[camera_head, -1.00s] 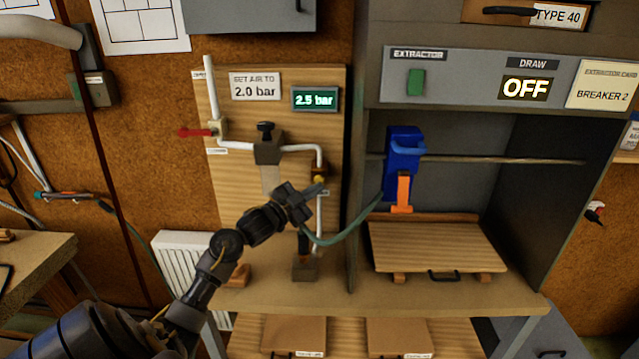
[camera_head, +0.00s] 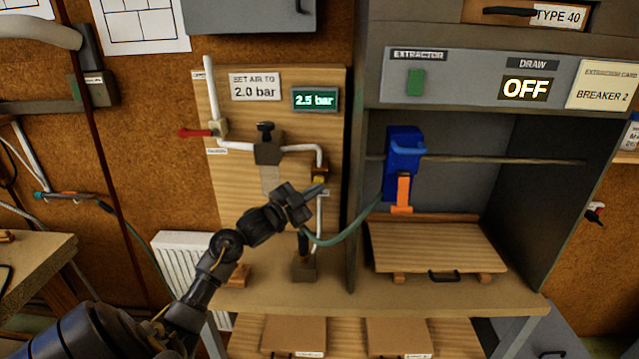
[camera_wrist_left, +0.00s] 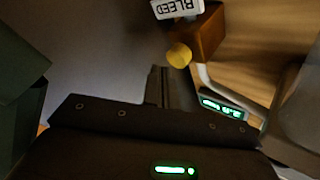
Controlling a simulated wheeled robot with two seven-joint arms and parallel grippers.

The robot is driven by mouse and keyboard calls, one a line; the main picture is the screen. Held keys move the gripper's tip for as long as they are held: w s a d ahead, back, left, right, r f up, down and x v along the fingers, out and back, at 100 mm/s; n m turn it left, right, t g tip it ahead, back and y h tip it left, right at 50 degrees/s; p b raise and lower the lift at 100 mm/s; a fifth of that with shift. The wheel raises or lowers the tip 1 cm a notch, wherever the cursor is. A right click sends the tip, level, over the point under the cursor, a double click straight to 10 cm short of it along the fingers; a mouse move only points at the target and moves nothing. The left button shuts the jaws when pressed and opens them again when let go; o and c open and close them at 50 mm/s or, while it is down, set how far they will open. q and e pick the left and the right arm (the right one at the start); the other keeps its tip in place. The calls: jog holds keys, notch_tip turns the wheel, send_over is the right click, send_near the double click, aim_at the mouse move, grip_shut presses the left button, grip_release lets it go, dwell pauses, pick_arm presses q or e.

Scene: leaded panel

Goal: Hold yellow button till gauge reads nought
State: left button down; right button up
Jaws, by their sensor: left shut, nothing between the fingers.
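The yellow button (camera_wrist_left: 179,55) shows in the left wrist view, on a brass block (camera_wrist_left: 208,35) beside a white BLEED label (camera_wrist_left: 177,8). In the head view the brass fitting (camera_head: 319,179) sits on the white pipe, just beyond my left gripper (camera_head: 322,190). My left gripper is shut and empty. In the wrist view its fingers (camera_wrist_left: 160,85) point toward the button, with a small gap seeming to show. Whether they touch it is hard to tell. The green gauge display (camera_head: 315,99) reads 2.5 bar. My right gripper is not in view.
A sign (camera_head: 255,87) reads SET AIR TO 2.0 bar. A red-handled valve (camera_head: 197,132) is at the board's left. A green hose (camera_head: 345,235) runs from below the gripper to a blue tool (camera_head: 403,160). The extractor cabinet (camera_head: 349,200) edge stands close at the right.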

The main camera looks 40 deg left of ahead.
pick_arm(q)
jog(key=shift+w+a, duration=0.1)
dwell(0.7)
jog(key=shift+w+a, duration=0.15)
jog(key=shift+w, duration=0.05)
jog(key=shift+w+a, duration=0.35)
jog(key=shift+w, duration=0.05)
dwell(3.1)
jog(key=shift+s+d+r, duration=0.1)
dwell(0.8)
jog(key=shift+s+d+p, duration=0.3)
jog(key=shift+s+d, duration=0.2)
jog(key=shift+s, duration=0.15)
jog(key=shift+s+d+p, duration=0.6)
jog(key=shift+s+d, duration=0.15)
jog(key=shift+s, duration=0.25)
jog(key=shift+s+d+p, duration=0.55)
jog(key=shift+s+d, duration=0.2)
jog(key=shift+s, duration=0.25)
